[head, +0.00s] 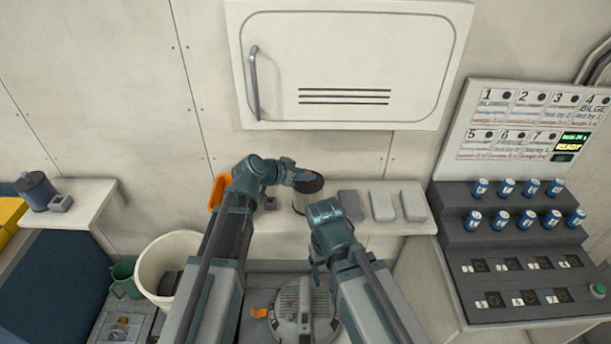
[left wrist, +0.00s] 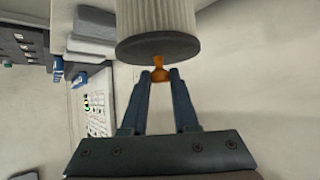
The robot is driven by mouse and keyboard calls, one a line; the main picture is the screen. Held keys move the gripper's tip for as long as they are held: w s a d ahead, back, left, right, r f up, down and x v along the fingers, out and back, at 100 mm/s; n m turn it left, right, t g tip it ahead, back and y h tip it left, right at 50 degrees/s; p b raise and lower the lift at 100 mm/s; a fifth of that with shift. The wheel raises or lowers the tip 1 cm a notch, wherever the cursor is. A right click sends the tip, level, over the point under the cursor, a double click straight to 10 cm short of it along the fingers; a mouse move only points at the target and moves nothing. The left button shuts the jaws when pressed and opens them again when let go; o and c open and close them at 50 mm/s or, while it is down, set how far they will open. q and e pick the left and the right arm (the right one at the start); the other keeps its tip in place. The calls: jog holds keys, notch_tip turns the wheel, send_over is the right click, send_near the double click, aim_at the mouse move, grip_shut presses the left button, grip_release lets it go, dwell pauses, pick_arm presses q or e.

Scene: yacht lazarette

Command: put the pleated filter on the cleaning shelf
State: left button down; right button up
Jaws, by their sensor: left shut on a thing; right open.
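The pleated filter (left wrist: 158,22) has a pale ribbed body, a dark end cap and an orange tab. In the left wrist view my left gripper (left wrist: 160,77) is shut on that tab, with the filter just beyond the fingertips. In the head view the left gripper (head: 298,177) is at the filter's dark cap (head: 309,185), over the middle wall shelf (head: 270,220). I cannot tell whether the filter touches this shelf. My right gripper (head: 317,264) is open, low in front of the shelf, partly hidden by its arm.
Several grey blocks (head: 383,206) lie on the shelf right of the filter. An orange item (head: 218,190) stands left. A left ledge (head: 92,192) holds a dark canister (head: 36,190). A white bucket (head: 150,262) and a round grey housing (head: 302,308) are below. Stepped can rack (head: 465,236) at right.

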pick_arm(q)
jog(key=shift+f, duration=0.25)
jog(key=c, duration=0.7)
grip_release()
jog(key=shift+r, duration=0.1)
jog(key=shift+r, duration=0.1)
